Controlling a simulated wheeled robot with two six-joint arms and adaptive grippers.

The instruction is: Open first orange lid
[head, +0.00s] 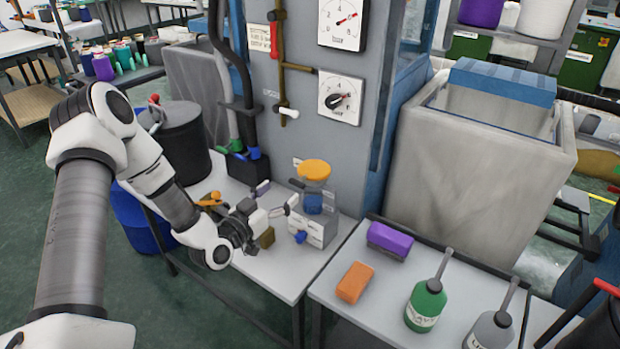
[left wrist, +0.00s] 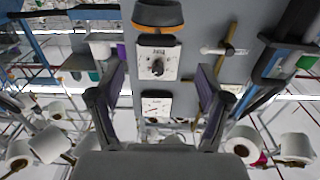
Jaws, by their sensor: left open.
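In the left wrist view, an orange rim (left wrist: 158,27) on a dark round part shows at the top edge. My left gripper (head: 278,212) is just left of the device, lower than the lid and apart from it. Its two fingers (left wrist: 160,88) stand wide apart in the left wrist view, with nothing between them. My right gripper is not in view.
The grey cabinet with dial gauges (head: 341,97) rises behind the device. Orange-handled pliers (head: 209,199) lie left of my gripper. An orange block (head: 354,282), a purple block (head: 389,241) and a green bottle (head: 426,304) stand on the right table. A black drum (head: 181,146) stands at left.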

